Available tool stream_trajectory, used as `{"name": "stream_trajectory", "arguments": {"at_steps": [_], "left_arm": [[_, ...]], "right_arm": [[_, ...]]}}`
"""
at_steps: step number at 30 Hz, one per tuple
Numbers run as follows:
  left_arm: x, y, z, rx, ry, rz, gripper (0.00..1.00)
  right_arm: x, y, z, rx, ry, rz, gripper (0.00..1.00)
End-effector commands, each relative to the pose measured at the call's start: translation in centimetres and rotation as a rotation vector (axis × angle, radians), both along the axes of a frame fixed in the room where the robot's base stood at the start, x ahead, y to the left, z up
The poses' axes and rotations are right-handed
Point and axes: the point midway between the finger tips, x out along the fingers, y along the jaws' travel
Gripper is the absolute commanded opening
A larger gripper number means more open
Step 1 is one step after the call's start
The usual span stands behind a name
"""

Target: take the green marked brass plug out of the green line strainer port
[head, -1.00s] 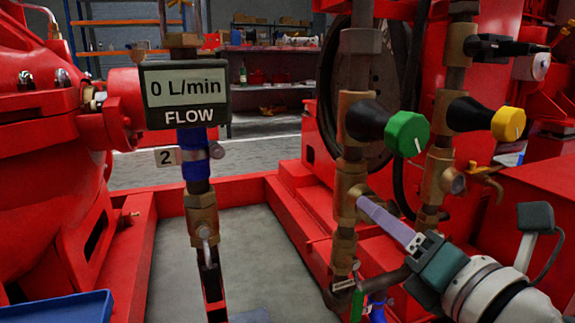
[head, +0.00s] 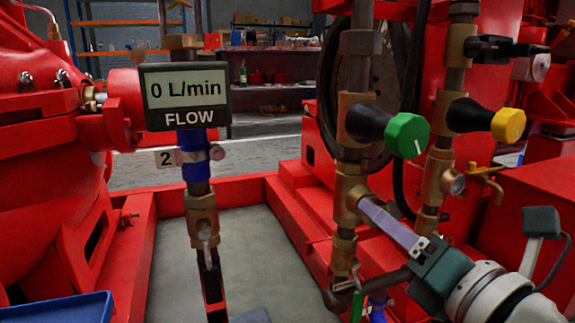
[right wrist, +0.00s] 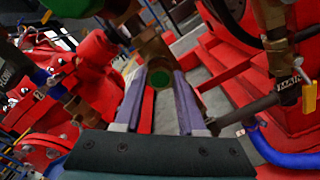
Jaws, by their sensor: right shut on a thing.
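The brass strainer (head: 350,184) of the green line sits on the vertical pipe below the green knob (head: 407,135). My right gripper (head: 366,205) reaches in from the lower right, its fingertips at the strainer's port. In the right wrist view a round end with a green ring, the brass plug (right wrist: 160,79), lies between the two fingers (right wrist: 160,88), in front of the brass strainer body (right wrist: 150,45). The gripper is shut on the plug. In the head view the fingers hide the plug; I cannot tell how far it sits in the port. My left gripper is not in view.
A second brass strainer (head: 438,180) with its own plug stands close right, below the yellow knob (head: 508,124). A flow meter (head: 185,96) hangs at left. A blue tray (head: 62,308) is at the lower left. Open floor lies inside the red frame.

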Motion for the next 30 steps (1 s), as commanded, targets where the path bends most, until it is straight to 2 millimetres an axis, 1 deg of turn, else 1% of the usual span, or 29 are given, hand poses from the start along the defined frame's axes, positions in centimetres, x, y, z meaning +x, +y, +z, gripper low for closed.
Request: {"name": "stream_trajectory", "arguments": {"at_steps": [15,30], "left_arm": [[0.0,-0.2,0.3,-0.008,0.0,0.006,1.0],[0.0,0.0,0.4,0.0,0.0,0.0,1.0]], "right_arm": [[-1.0,-0.4,0.1,0.0,-0.002,0.001,0.0],[-1.3,-0.5,0.1,0.0,-0.002,0.0,0.0]]}}
